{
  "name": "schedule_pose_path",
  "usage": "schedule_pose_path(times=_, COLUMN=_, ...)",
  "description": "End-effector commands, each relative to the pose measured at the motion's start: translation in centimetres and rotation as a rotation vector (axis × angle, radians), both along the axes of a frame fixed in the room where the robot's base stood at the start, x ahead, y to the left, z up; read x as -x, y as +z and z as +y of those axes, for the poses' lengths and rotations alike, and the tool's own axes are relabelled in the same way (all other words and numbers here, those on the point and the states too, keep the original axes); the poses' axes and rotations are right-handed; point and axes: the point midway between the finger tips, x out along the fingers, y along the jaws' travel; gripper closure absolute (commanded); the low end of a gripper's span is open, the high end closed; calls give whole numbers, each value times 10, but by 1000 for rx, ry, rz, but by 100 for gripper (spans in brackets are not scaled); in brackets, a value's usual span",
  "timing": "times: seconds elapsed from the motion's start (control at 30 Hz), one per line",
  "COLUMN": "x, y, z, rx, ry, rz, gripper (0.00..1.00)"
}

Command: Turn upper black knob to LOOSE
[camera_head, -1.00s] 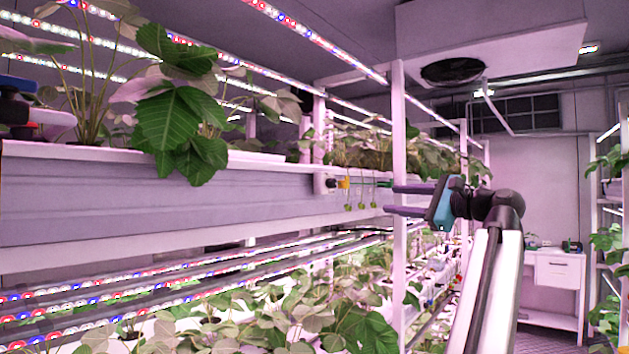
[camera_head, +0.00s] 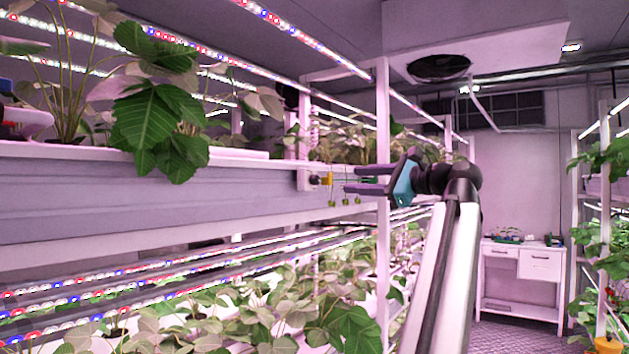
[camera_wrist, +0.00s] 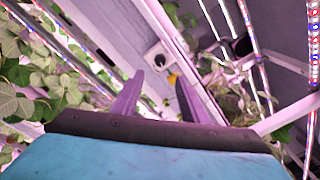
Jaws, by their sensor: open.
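A black knob (camera_head: 314,180) sits on a small white plate (camera_head: 304,180) at the end of the long grey trough, beside a yellow part (camera_head: 327,178). The knob is small, and its pointer and any lettering cannot be read. In the wrist view the black knob (camera_wrist: 160,60) shows beyond the fingers, with the yellow part (camera_wrist: 172,78) just below it. My gripper (camera_head: 352,179) is open and empty, its two dark fingers pointing left toward the knob, still apart from it. In the wrist view my gripper (camera_wrist: 152,90) has the knob roughly between and beyond its fingertips.
A white rack post (camera_head: 382,150) stands right by my gripper. Small berries (camera_head: 345,202) hang just below the fingers. Large leaves (camera_head: 165,110) overhang the trough (camera_head: 130,195) on the left. A white desk (camera_head: 520,265) stands far back, with open floor before it.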

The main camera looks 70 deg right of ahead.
Motion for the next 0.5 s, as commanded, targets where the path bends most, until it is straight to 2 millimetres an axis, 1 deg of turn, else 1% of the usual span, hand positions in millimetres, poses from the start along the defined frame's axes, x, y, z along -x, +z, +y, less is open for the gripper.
schedule_pose_path(times=0.5, x=-61, y=1, z=-22, rx=0, ry=4, rz=0, gripper=60)
